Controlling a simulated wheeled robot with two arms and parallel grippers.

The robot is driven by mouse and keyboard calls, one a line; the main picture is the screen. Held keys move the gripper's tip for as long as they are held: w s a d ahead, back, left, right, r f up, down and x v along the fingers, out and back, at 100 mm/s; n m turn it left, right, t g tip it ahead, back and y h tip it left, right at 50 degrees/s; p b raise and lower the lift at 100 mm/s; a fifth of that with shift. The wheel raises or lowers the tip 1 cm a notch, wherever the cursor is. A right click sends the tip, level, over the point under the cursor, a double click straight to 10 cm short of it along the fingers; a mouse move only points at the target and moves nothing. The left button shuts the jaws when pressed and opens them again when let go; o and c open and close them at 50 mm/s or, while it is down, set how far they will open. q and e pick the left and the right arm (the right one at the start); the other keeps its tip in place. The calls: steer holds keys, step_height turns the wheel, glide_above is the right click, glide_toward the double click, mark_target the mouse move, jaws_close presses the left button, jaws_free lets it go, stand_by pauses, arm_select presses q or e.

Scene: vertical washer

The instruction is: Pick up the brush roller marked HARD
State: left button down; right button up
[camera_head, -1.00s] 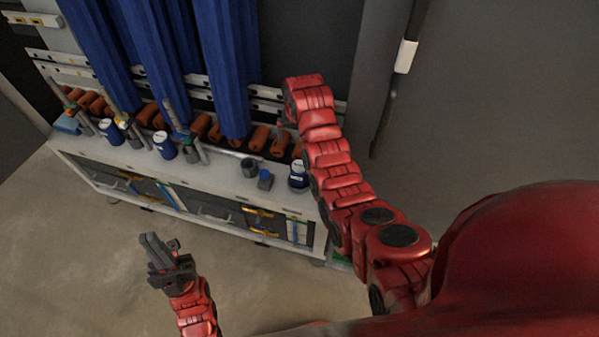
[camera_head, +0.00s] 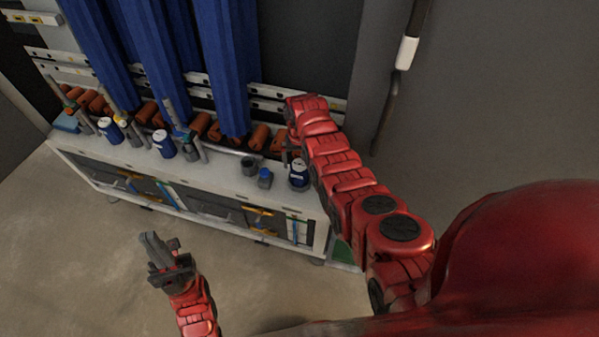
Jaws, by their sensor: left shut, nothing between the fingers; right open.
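Several orange-brown cylinders, seemingly the brush rollers (camera_head: 258,137), lie in a row along the back of the counter. They are too small here for me to read any marking, so I cannot tell which is HARD. My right arm reaches over the right end of the row. Its gripper (camera_head: 289,155) points down there, small and partly hidden by the wrist; it is open, and I see nothing held. My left gripper (camera_head: 156,252) is shut and empty, in front of the cabinet and away from the rollers.
The counter (camera_head: 225,172) also holds blue-and-white cans (camera_head: 163,144), a dark cup (camera_head: 249,166), a small blue-topped container (camera_head: 265,178) and upright tools (camera_head: 183,133). Another can (camera_head: 299,175) stands close to my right gripper. Blue curtains (camera_head: 222,60) hang behind the rollers. Floor in front is clear.

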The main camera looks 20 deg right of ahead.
steer(key=shift+f, duration=1.25)
step_height(320, 180, down, 3)
steer(key=shift+s+r+b, duration=0.1)
steer(key=shift+r+b, duration=0.1)
steer(key=shift+b, duration=1.05)
steer(key=shift+f, duration=0.3)
steer(key=shift+r, duration=0.1)
steer(key=shift+c, duration=0.3)
steer(key=c, duration=1.4)
steer(key=shift+r, duration=0.1)
